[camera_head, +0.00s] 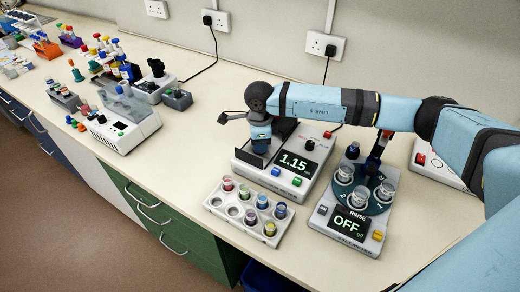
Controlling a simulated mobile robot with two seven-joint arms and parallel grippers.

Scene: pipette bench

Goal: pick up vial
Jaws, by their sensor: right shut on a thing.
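A white rack (222,217) holds several small vials with coloured contents, such as a red one (228,184), a dark one (262,202) and a blue one (280,211). Two holes at its front left are empty. My right arm reaches in from the right, and its gripper (259,147) points down over the left part of the meter (292,178), behind the rack. The gripper is shut on a vial, but the fingers and the vial are too small and dark to make out. The meter display reads 1.15. My left gripper is out of view.
Right of the meter stands a device (368,245) marked RINSE and OFF, with clear beakers (359,196) on a round dark plate. A white box with a display (125,125) and several coloured racks stand at the left. The bench between is clear.

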